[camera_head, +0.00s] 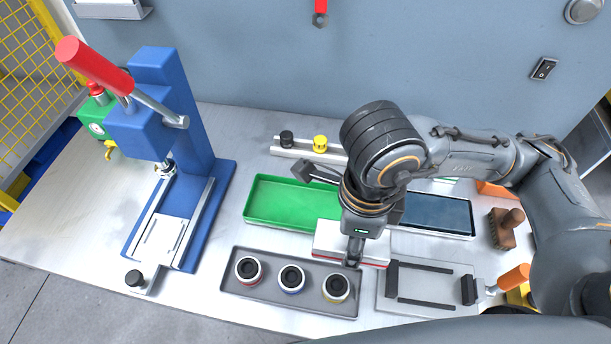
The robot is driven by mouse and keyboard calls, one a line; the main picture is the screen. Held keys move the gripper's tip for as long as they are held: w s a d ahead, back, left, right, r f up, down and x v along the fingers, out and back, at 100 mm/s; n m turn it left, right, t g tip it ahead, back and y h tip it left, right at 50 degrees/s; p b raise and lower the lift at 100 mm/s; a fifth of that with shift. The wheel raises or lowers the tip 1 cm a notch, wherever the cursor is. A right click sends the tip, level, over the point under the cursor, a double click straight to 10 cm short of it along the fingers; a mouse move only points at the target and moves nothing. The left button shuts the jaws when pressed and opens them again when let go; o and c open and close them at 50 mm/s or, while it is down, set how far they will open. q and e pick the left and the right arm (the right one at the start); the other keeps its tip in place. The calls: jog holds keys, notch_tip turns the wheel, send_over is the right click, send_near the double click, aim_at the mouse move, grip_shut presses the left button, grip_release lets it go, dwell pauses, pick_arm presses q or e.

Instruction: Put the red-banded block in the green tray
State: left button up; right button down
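The red-banded block (329,239) is a white slab with a thin red stripe along its near edge. It lies in front of the green tray, overlapping its near right corner in the picture. The green tray (270,207) is shallow and its visible floor is empty; my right arm hides its right end. My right gripper (354,256) points down over the block, with a dark finger in front of the block's face. The wrist covers the block's middle, so I cannot tell whether the fingers grip it. My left gripper is not in view.
A grey tray (309,300) holds several dark-topped round parts in front. A grey fixture (427,286) and a wooden-handled brush (504,228) stand right. A dark blue tray (436,213) is behind my wrist. A blue lever press (167,121) stands left.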

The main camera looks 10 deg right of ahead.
jog(key=shift+w, duration=0.15)
jog(key=shift+w+f, duration=0.15)
jog(key=shift+w, duration=0.2)
jog(key=w+f+p, duration=0.1)
jog(key=w+f, duration=0.1)
jog(key=w, duration=0.1)
jog(key=w+d+f+p, duration=0.1)
jog(key=w+f, duration=0.2)
jog(key=w, duration=0.1)
jog(key=w+f+p, duration=0.1)
jog(key=w+f, duration=0.2)
jog(key=w, duration=0.1)
jog(key=shift+w+d, duration=0.25)
jog(key=shift+d, duration=0.15)
jog(key=shift+w+d+f, duration=0.1)
jog(key=shift+w+f, duration=0.3)
jog(key=shift+f, duration=0.15)
notch_tip(320, 180, down, 3)
jog(key=shift+w+r+p, duration=0.1)
jog(key=shift+p, duration=1)
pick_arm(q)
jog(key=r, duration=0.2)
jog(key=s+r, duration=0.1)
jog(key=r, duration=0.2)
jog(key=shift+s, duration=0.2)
pick_arm(e)
jog(key=shift+f, duration=0.25)
jog(key=shift+f, duration=0.1)
